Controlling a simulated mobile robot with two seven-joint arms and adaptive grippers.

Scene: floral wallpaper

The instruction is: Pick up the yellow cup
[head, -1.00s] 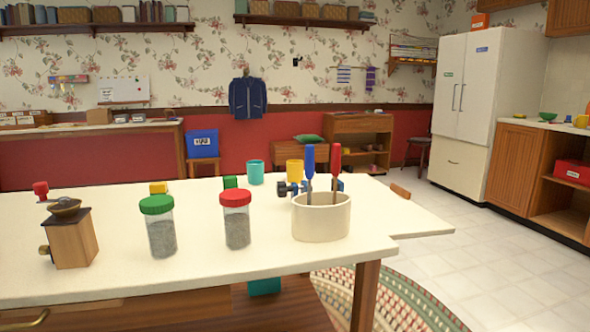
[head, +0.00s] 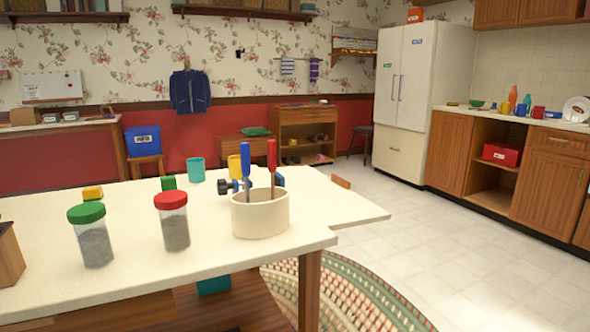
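A yellow cup (head: 235,165) stands at the far side of the white table (head: 130,270), partly hidden behind the handles in a cream oval holder (head: 260,217). A small yellow mug-like thing (head: 520,109) also shows on the kitchen counter at the right. Neither of my grippers is in view.
The holder contains a blue-handled and a red-handled tool. A green-lidded jar (head: 93,235), a red-lidded jar (head: 173,220) and a teal cup (head: 196,169) share the table. Tiled floor (head: 420,235) lies open between the table and the counter (head: 530,122).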

